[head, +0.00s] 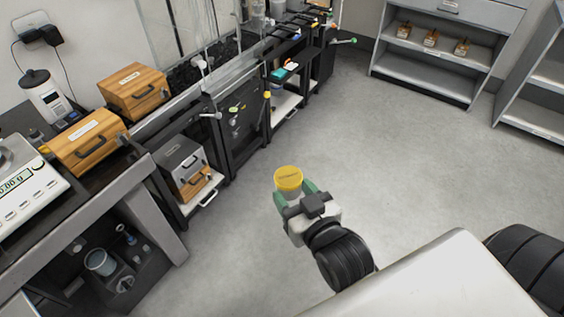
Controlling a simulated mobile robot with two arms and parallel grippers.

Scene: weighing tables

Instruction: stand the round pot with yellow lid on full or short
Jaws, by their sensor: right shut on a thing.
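A round pot with a yellow lid (288,178) shows near the middle of the head view. My right gripper (294,193) is shut on it, with green fingers on either side of its pale body. The pot looks upright and is held over the grey floor, clear of any table. Much of its body is hidden by the fingers. A white weighing scale (22,180) with a lit display stands on the table at the left edge. I cannot make out places marked full or short. My left gripper is not in view.
A grey shelf unit (440,62) with small bottles stands at the back right. The floor (400,170) between is clear.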

